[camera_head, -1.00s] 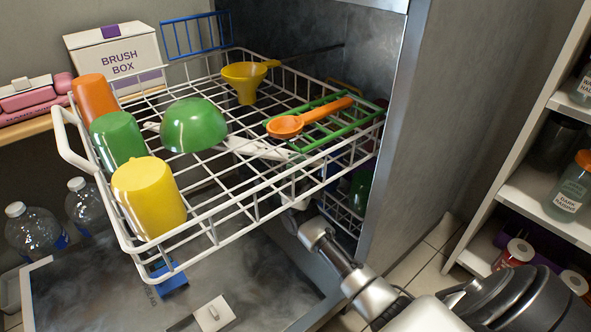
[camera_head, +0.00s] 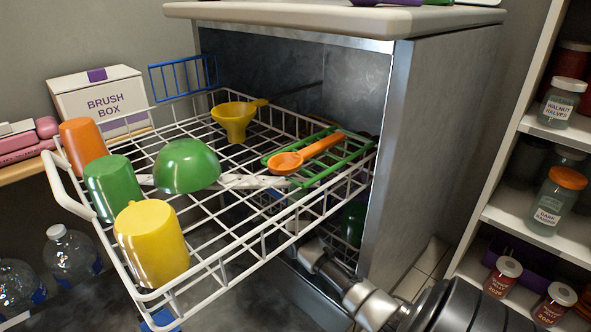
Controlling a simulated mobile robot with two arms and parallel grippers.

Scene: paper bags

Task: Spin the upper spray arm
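The upper spray arm (camera_head: 246,182) is a pale bar seen through the wires of the white upper rack (camera_head: 226,262). Its middle is hidden behind the green bowl (camera_head: 187,167), and one end shows below the orange spoon (camera_head: 308,154). The rack is pulled out of the open dishwasher. My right gripper (camera_head: 303,250) reaches up from the lower right, by the rack's right underside. Its fingertips are largely hidden by the wires and shadow, so I cannot tell whether it touches anything. My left gripper is out of view.
The rack holds an orange cup (camera_head: 83,143), a green cup (camera_head: 112,188), a yellow cup (camera_head: 152,243) and a yellow funnel (camera_head: 234,121). The dishwasher's side wall (camera_head: 425,150) stands right of the rack. A jar shelf (camera_head: 512,212) is at far right, bottles (camera_head: 73,254) at left.

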